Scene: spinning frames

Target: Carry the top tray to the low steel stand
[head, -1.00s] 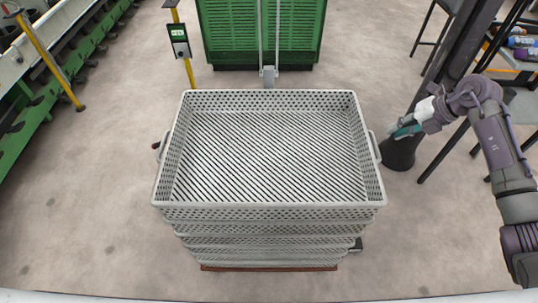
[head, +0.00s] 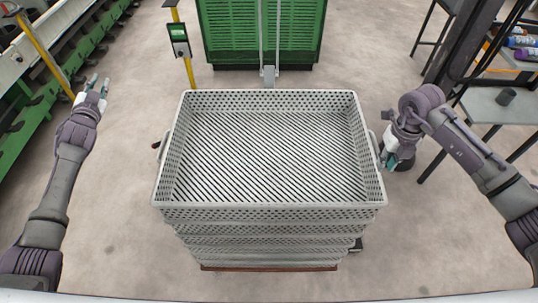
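The top tray (head: 270,212) is a pale grey perforated basket, empty, on a stack of similar trays (head: 265,243) in the middle of the head view. It has a left handle (head: 164,146) and a right handle (head: 374,147). My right gripper (head: 388,161) points down close beside the right handle; I cannot tell whether it touches it, and its fingers are partly hidden. My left gripper (head: 98,84) is open and empty, well to the left of the tray. A low grey-topped stand (head: 486,104) at the right, partly behind my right arm, may be the steel stand.
The stack rests on a reddish base (head: 270,268). A green slatted crate (head: 225,35) stands behind it, with a yellow post and control box (head: 179,40) beside it. A green conveyor (head: 50,85) runs along the left. Floor between conveyor and stack is clear.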

